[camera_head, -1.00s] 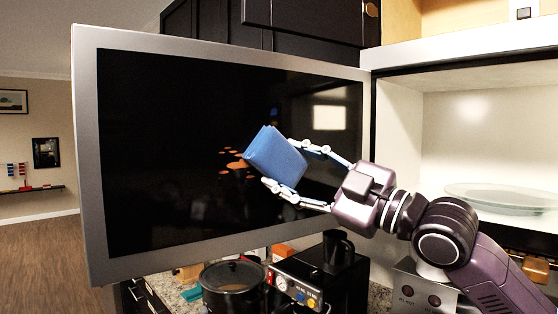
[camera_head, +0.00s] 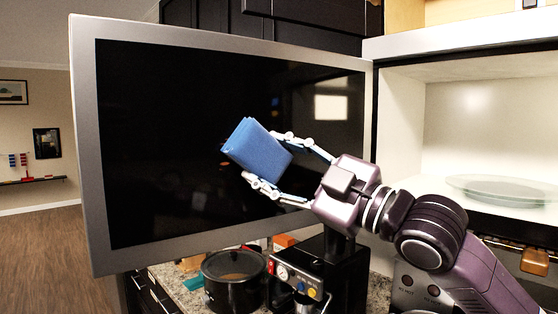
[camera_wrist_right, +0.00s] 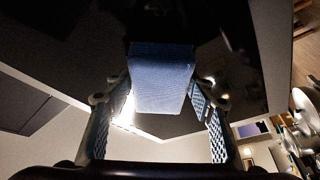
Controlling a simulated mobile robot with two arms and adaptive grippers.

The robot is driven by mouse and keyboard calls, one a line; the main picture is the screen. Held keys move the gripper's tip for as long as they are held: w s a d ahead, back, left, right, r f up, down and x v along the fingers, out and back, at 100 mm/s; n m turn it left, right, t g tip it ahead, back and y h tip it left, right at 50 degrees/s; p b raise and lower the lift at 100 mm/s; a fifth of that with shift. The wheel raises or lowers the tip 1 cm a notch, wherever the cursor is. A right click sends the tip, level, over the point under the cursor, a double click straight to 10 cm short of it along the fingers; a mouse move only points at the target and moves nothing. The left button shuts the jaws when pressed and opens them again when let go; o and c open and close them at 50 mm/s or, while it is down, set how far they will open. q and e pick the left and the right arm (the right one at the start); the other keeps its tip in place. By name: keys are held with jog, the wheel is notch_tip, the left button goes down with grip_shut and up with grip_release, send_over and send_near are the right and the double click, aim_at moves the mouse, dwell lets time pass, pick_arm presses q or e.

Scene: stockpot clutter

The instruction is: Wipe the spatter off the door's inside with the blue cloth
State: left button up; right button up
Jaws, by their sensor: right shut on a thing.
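The open microwave door (camera_head: 160,150) stands with its dark inside panel toward me. My right gripper (camera_head: 262,160) is shut on the blue cloth (camera_head: 256,148), a folded block, and holds it at the middle-left of the panel. The cloth also shows between the fingers in the right wrist view (camera_wrist_right: 160,80). I cannot tell whether it touches the panel. No orange spatter shows on the uncovered panel; the area behind the cloth is hidden. My left gripper is not in view.
The open microwave cavity with a glass turntable (camera_head: 500,190) is at the right. Below the door, a black pot (camera_head: 233,285) and a coffee machine (camera_head: 330,275) stand on the counter close to the door's bottom edge. Dark cabinets (camera_head: 270,25) are above.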

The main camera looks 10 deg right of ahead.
aim_at(221, 156)
jog(key=shift+s+a, duration=0.45)
jog(key=shift+a, duration=0.5)
jog(key=shift+s+a, duration=0.5)
jog(key=shift+a, duration=0.45)
jog(key=shift+s+a, duration=0.45)
jog(key=shift+a, duration=0.5)
jog(key=shift+d, duration=0.1)
jog(key=shift+s+d, duration=0.45)
jog(key=shift+s, duration=0.4)
jog(key=shift+s+d, duration=0.45)
jog(key=shift+s, duration=0.45)
jog(key=shift+s+d, duration=0.45)
jog(key=shift+s, duration=0.4)
jog(key=shift+s, duration=0.1)
jog(key=shift+s+d, duration=0.35)
jog(key=shift+s, duration=0.3)
jog(key=shift+s+d, duration=0.3)
jog(key=shift+s, duration=0.3)
